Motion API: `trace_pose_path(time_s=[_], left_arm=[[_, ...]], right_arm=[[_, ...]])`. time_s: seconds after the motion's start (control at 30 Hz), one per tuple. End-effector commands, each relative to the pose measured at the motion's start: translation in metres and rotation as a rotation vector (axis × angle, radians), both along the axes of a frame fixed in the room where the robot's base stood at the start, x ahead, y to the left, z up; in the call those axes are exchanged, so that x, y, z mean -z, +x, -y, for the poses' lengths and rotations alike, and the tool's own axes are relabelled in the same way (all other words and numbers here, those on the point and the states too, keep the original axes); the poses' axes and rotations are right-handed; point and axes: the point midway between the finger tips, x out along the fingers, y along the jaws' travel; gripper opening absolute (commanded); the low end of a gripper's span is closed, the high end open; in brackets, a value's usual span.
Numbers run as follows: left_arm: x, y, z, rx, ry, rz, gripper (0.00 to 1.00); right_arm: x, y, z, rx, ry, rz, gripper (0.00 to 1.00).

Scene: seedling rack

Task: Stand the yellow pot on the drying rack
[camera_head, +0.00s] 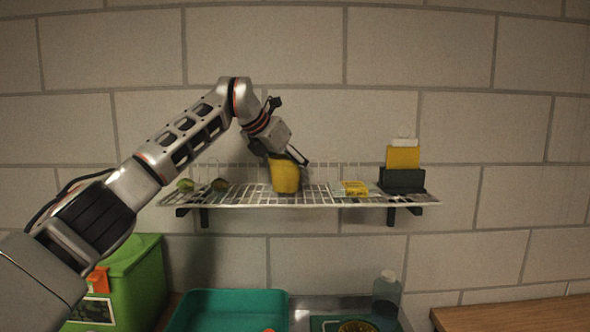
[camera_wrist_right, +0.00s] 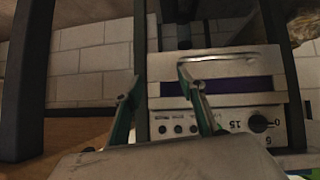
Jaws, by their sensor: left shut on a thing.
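The yellow pot (camera_head: 286,177) is upright at the middle of the wire drying rack (camera_head: 240,200), which is fixed to the wall. Its base appears to be at the level of the rack's wires; I cannot tell for sure whether it touches them. My left gripper (camera_head: 287,158) reaches in from the upper left and is shut on the pot's upper rim. The fingers partly hide the pot's top. My right gripper (camera_wrist_right: 160,95) is in its own wrist view, with its two fingers apart and nothing between them.
On the rack stand two small green items (camera_head: 186,185), a yellow-and-white item (camera_head: 352,188) and a black holder (camera_head: 402,180) with a yellow card. Below are a green bin (camera_head: 140,270), a teal tray (camera_head: 225,300) and a bottle (camera_head: 387,296). A panel with a knob (camera_wrist_right: 262,123) faces my right gripper.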

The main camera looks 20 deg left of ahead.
Motion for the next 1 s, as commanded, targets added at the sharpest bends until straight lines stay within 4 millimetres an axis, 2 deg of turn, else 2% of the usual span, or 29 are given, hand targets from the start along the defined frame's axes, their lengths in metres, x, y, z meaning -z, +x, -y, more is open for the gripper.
trace_pose_path(time_s=[0.57,0.6,0.67,0.7,1.0], left_arm=[[0.0107,0.0,-0.0003,0.0,0.0,-0.001,0.28],[0.0106,0.0,-0.0003,0.0,0.0,0.0,0.56],[0.0103,0.0,-0.0002,0.0,0.0,0.0,0.72],[0.0102,0.0,-0.0002,0.0,0.0,0.0,0.75],[0.0098,-0.0001,-0.0001,0.0,0.0,0.0,0.75]], right_arm=[[0.0057,-0.0006,0.0024,-0.01,-0.009,0.0,0.4],[0.0057,-0.0007,0.0024,-0.01,-0.009,0.0,0.4],[0.0055,-0.0008,0.0023,-0.009,-0.009,0.0,0.4],[0.0054,-0.0008,0.0021,-0.009,-0.009,0.0,0.4],[0.0069,-0.0032,0.0004,0.0,-0.001,-0.006,0.4]])
